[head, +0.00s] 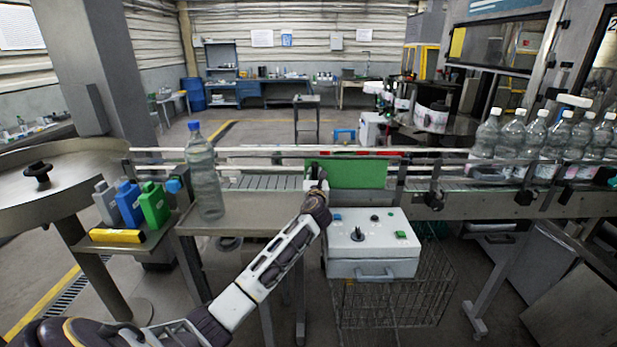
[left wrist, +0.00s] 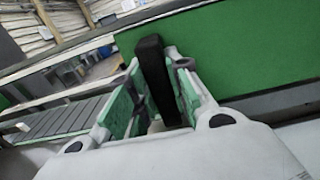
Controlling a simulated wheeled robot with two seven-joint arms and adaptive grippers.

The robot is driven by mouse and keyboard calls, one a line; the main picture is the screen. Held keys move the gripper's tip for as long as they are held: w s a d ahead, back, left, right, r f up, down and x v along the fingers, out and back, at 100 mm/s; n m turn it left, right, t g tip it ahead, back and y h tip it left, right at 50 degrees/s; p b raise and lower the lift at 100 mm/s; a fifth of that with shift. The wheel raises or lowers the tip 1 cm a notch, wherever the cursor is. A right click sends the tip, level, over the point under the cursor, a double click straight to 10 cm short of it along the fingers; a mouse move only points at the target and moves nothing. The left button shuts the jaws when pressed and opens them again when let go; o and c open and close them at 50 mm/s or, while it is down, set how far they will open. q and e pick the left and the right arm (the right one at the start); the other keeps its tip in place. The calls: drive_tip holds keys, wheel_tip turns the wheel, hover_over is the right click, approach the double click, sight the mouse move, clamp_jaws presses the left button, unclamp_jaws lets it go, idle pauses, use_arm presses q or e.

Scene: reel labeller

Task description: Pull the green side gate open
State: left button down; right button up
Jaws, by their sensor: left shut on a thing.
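The green side gate (head: 350,172) is a flat green panel on the near side of the conveyor, in line with its rails. It also fills the upper right of the left wrist view (left wrist: 235,50). My left gripper (head: 316,178) is at the left end of the gate. In the left wrist view its fingers (left wrist: 157,95) are around an upright black handle (left wrist: 152,70), shut on it. The handle stands in front of the gate's left part. My right gripper is in neither view.
A white control box (head: 372,250) with knobs stands below the gate, above a wire basket (head: 395,300). A single bottle (head: 203,175) stands on a small table (head: 250,215) at left. Several bottles (head: 535,140) stand on the conveyor at right. Coloured containers (head: 130,202) are at far left.

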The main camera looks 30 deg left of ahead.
use_arm(q)
drive_tip(key=shift+w+d, duration=0.5)
drive_tip(key=shift+d, duration=0.3)
drive_tip(key=c, duration=1.3)
unclamp_jaws()
drive_tip(key=shift+s, duration=0.1)
drive_tip(key=shift+v, duration=5.95)
drive_tip(key=shift+f, duration=0.1)
